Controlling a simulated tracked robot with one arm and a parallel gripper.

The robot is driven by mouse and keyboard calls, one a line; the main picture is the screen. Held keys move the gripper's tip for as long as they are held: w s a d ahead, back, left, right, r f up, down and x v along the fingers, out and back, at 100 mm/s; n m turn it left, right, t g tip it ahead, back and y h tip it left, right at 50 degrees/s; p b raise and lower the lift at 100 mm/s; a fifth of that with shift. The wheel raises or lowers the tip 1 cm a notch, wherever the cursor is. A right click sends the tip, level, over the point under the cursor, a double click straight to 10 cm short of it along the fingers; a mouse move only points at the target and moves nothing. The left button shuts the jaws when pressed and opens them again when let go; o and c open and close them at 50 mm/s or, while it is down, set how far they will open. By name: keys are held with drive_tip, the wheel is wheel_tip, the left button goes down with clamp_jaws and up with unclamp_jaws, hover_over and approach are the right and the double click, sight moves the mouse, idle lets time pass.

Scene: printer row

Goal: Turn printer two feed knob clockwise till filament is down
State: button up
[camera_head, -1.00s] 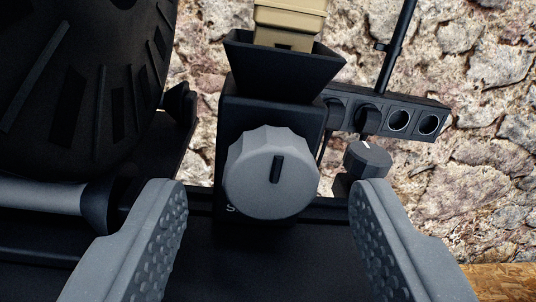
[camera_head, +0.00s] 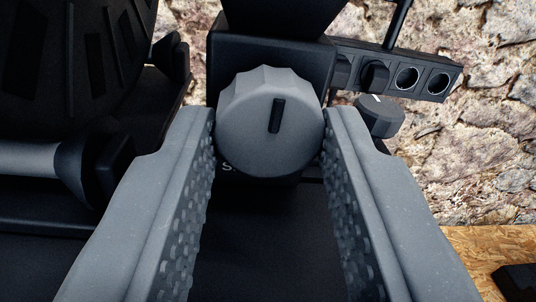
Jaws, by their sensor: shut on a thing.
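The grey ribbed feed knob (camera_head: 258,142) sits on the front of a black feeder block (camera_head: 230,62) in the upper middle of the head view. Its black pointer mark stands close to upright, tilted slightly to the right at the top. My gripper (camera_head: 268,150) is shut on the knob, one finger touching its left side and one its right side. The fingers partly cover the knob's side edges. The filament itself cannot be made out. A black hopper-like top of the block is cut by the upper frame edge.
A large black spool (camera_head: 70,80) is at the upper left, with a grey rod (camera_head: 30,158) below it. A smaller dark knob (camera_head: 380,115) and a black strip with round sockets (camera_head: 408,78) are at the right. Rough stone wall lies behind, wood (camera_head: 490,250) at lower right.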

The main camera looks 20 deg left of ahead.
drive_tip(key=m+b, duration=0.2)
drive_tip(key=b, duration=0.1)
drive_tip(key=shift+m, duration=0.4)
drive_tip(key=shift+m+b, duration=1.2)
drive_tip(key=shift+m, duration=0.2)
drive_tip(key=shift+r, duration=0.1)
drive_tip(key=o, duration=1)
drive_tip(key=shift+c, duration=0.2)
drive_tip(key=b+v, duration=0.1)
drive_tip(key=v, duration=1.2)
drive_tip(key=shift+s+d, duration=0.25)
